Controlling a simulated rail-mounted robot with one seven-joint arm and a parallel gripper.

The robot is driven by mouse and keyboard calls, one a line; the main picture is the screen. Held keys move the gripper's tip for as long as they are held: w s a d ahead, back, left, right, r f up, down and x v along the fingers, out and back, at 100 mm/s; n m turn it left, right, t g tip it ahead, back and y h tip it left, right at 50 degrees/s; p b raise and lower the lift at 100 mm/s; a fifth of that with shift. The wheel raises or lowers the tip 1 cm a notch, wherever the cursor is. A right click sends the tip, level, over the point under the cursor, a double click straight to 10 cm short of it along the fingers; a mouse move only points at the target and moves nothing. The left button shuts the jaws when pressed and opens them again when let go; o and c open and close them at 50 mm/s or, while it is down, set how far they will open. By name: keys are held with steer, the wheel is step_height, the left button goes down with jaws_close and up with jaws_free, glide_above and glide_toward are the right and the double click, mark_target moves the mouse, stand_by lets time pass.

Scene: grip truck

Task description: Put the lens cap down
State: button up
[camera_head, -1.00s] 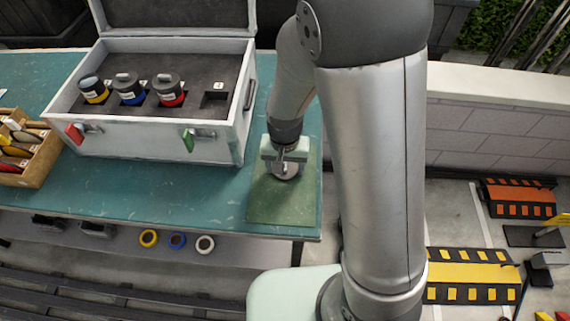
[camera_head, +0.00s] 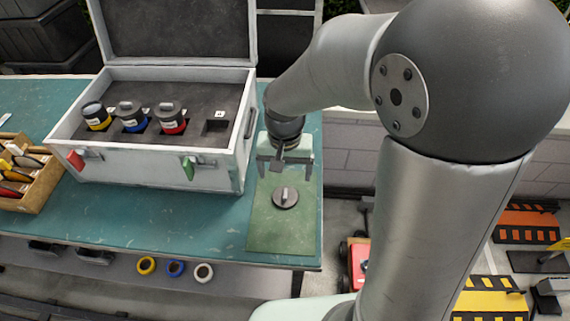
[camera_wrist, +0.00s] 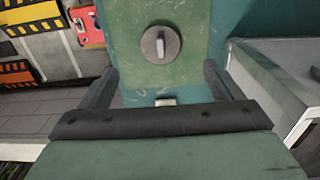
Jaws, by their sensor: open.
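The lens cap (camera_head: 285,197) is a dark grey disc with a raised grip bar. It lies flat on the green mat (camera_head: 262,232) at the right end of the teal table. It also shows in the wrist view (camera_wrist: 160,45), on the mat beyond my fingertips. My gripper (camera_head: 285,172) is open and empty, just behind the cap in the head view and apart from it. In the wrist view my two fingers (camera_wrist: 160,88) are spread wide with nothing between them.
An open grey case (camera_head: 150,160) stands left of the mat, holding lenses with yellow, blue and red bands and one empty slot (camera_head: 216,127). A wooden box (camera_head: 40,185) of tools is at far left. Coloured tape rolls (camera_head: 175,268) hang at the table's front.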

steer(key=s+d+r+n, duration=0.1)
steer(key=s+d+r, duration=0.1)
steer(key=s+d, duration=0.3)
steer(key=s+d+r, duration=0.3)
steer(key=s+d, duration=0.3)
steer(key=s, duration=0.2)
steer(key=shift+s+d+r+n+t, duration=0.3)
steer(key=shift+s+r+n, duration=0.05)
steer(key=shift+s+n, duration=0.05)
